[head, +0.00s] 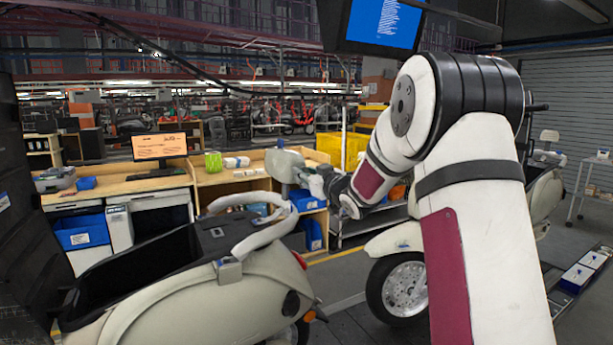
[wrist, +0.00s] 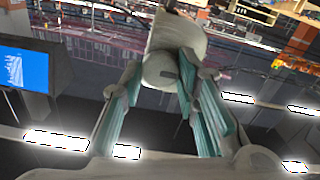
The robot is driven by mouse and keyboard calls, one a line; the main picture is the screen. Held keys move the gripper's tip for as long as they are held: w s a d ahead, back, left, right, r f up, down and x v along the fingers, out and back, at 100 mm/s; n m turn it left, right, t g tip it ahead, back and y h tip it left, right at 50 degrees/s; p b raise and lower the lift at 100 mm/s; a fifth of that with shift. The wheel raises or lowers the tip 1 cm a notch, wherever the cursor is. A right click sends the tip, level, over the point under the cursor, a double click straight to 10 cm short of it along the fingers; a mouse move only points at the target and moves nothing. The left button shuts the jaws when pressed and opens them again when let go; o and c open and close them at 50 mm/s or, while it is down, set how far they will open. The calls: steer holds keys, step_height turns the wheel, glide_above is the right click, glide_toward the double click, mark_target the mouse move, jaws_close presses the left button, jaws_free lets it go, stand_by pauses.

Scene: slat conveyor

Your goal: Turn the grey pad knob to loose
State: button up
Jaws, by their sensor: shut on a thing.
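A grey pad (head: 285,166) stands upright above the rear rail of a cream scooter (head: 185,290) in the head view. My gripper (head: 318,182) is at the pad's right side, with its fingers small and partly hidden there. In the wrist view, the gripper's teal-padded fingers (wrist: 162,78) are shut on a round grey knob (wrist: 158,70), one finger on each side. A short dark slot mark shows on the knob's face. The pad (wrist: 177,33) rises behind the knob. I cannot tell from the mark which setting the knob is at.
A curved grab rail (head: 262,236) lies below the pad. A wooden workbench (head: 235,182) with blue bins and a monitor (head: 160,147) stands behind. Another scooter's wheel (head: 402,288) is beyond, beside my arm. A blue screen (head: 384,22) hangs overhead.

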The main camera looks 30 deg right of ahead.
steer(key=n+b, duration=0.6)
steer(key=n, duration=0.1)
steer(key=n+b, duration=0.6)
steer(key=n, duration=0.1)
steer(key=n+b, duration=0.6)
steer(key=n, duration=0.1)
steer(key=shift+w+f, duration=0.1)
steer(key=shift+f, duration=0.2)
steer(key=n+b, duration=0.3)
steer(key=n, duration=0.1)
steer(key=shift+b, duration=0.4)
jaws_close()
steer(key=shift+n+b, duration=3.7)
steer(key=shift+n, duration=0.7)
steer(key=shift+r, duration=0.1)
